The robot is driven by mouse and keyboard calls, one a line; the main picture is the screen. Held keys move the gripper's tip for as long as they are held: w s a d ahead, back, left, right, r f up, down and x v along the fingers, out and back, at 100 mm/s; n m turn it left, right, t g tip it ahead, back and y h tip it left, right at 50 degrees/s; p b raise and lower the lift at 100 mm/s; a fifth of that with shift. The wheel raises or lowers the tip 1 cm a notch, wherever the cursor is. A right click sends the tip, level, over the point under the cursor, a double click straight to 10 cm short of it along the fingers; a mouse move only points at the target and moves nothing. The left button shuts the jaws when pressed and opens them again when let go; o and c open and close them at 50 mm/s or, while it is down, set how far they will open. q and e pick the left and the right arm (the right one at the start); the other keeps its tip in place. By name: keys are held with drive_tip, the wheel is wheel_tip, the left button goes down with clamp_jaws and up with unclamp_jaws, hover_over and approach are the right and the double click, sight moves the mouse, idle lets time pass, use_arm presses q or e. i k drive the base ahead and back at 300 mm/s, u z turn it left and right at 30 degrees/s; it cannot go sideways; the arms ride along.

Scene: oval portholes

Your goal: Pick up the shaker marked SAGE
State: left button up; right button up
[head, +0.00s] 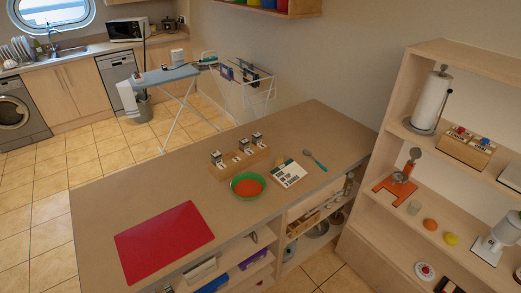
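Several small shakers with dark tops stand in a wooden rack (232,170) on the brown counter (170,185). The left shaker (217,158), the middle shaker (243,145) and the right shaker (257,138) show there. Their labels are too small to read, so I cannot tell which one is marked SAGE. Between the left and middle ones, the rack has what looks like an empty slot. Neither of my grippers is in view.
In front of the rack are a green bowl (236,192) with orange-red contents, a white-and-green booklet (289,174) and a dark spoon (314,159). A red mat (164,241) covers the counter's near left. A wooden shelf (393,125) stands right.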

sight(257, 139)
drive_tip(key=z, duration=1.25)
drive_tip(key=i, duration=2.05)
drive_tip(key=u, duration=0.55)
